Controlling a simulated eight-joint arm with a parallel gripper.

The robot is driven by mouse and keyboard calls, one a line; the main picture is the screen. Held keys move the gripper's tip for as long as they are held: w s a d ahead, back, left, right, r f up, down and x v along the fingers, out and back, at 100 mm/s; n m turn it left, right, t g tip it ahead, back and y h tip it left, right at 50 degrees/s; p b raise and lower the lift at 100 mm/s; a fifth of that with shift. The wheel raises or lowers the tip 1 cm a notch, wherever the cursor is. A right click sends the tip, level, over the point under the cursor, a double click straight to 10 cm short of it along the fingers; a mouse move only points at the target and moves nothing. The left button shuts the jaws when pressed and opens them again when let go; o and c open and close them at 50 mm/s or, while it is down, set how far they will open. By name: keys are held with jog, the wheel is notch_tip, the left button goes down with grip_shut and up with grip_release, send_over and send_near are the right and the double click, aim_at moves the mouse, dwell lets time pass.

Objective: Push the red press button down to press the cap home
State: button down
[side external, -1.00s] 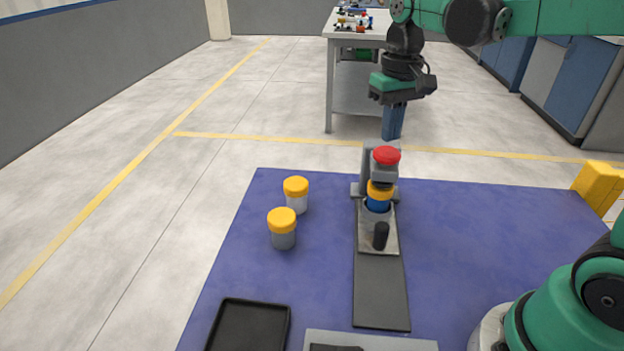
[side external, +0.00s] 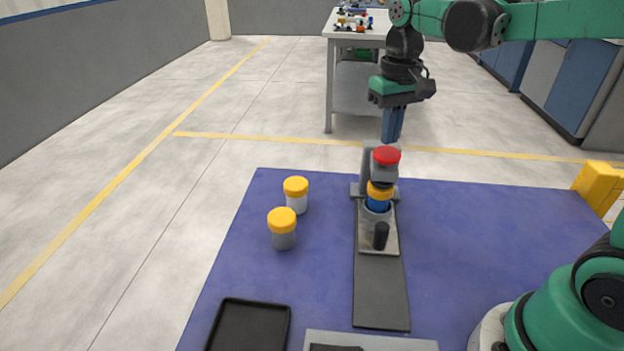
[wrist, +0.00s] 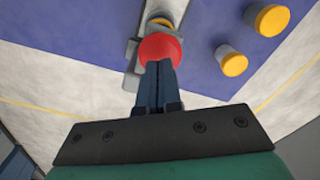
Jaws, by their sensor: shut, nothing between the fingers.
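The red press button (side external: 386,155) tops a grey press head on an upright post at the back of the mat. It also shows in the wrist view (wrist: 160,50). Below it, a blue jar (side external: 377,204) with a yellow cap (side external: 379,190) sits in a grey holder (side external: 391,240) on the dark track. My gripper (side external: 391,141) is shut and empty, fingers pointing down, just above the button in the side view. In the wrist view the fingertips (wrist: 158,64) overlap the button's near edge; whether they touch it I cannot tell.
Two yellow-capped jars (side external: 295,195) (side external: 283,228) stand left of the track on the blue mat (side external: 470,235). A black tray (side external: 225,325) lies at the front left. A yellow block (side external: 597,188) is at the right edge. The mat right of the track is clear.

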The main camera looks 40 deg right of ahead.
aim_at(387, 151)
jog(key=shift+f, duration=1.6)
dwell(0.3)
jog(key=shift+r, duration=3.55)
jog(key=shift+s+a+f+t, duration=0.2)
jog(key=shift+s+a+t, duration=0.1)
jog(key=shift+a, duration=0.05)
jog(key=s+a+f+n+t, duration=0.3)
jog(key=s+a+f+t, duration=0.1)
jog(key=a+f+t, duration=0.1)
jog(key=shift+s+f+t, duration=0.4)
jog(key=shift+f+t, duration=0.1)
jog(key=shift+t, duration=0.3)
